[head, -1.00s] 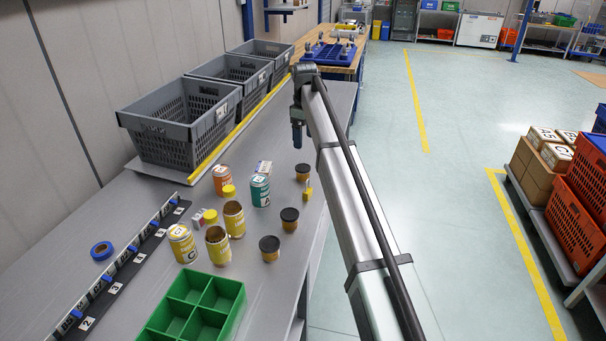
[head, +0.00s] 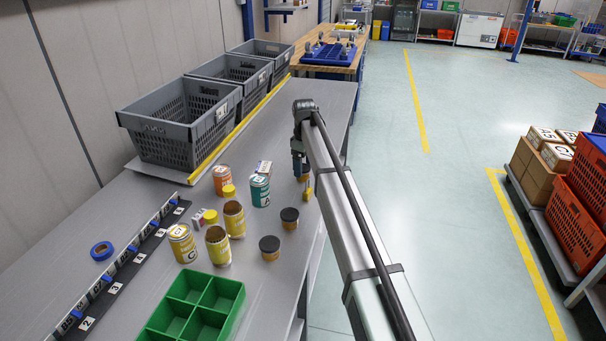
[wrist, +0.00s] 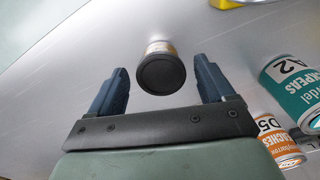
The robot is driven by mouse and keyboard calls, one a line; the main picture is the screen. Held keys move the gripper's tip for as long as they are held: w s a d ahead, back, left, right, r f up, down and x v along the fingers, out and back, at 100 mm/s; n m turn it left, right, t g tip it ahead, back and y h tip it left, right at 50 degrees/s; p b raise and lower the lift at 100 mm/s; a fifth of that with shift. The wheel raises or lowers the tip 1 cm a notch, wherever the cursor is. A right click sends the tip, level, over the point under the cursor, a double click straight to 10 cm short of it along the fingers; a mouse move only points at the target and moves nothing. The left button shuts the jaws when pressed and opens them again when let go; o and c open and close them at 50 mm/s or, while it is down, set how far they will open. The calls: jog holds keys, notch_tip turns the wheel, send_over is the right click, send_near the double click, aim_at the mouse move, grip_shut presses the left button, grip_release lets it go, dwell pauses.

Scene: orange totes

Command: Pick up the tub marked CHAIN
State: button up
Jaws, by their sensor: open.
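Three small tubs with black lids and orange-brown sides stand on the grey bench: a near one (head: 270,248), a middle one (head: 289,218) and a far one (head: 305,174). No label on them can be read, so I cannot tell which is marked CHAIN. My gripper (head: 299,170) is low over the far tub and partly hides it. In the wrist view my gripper (wrist: 160,66) is open, and a black-lidded tub (wrist: 162,74) lies between and just beyond the fingertips, with gaps on both sides.
A teal can (head: 260,190), an orange can (head: 221,180) and several yellow cans (head: 182,243) stand left of the tubs. A yellow object (head: 308,191) sits close in front of the far tub. A green divided tray (head: 240,296) is nearer; grey crates (head: 185,128) line the back left.

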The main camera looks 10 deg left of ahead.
jog(key=shift+f, duration=0.9)
jog(key=shift+c, duration=0.4)
jog(key=c, duration=0.9)
jog(key=shift+r, duration=0.15)
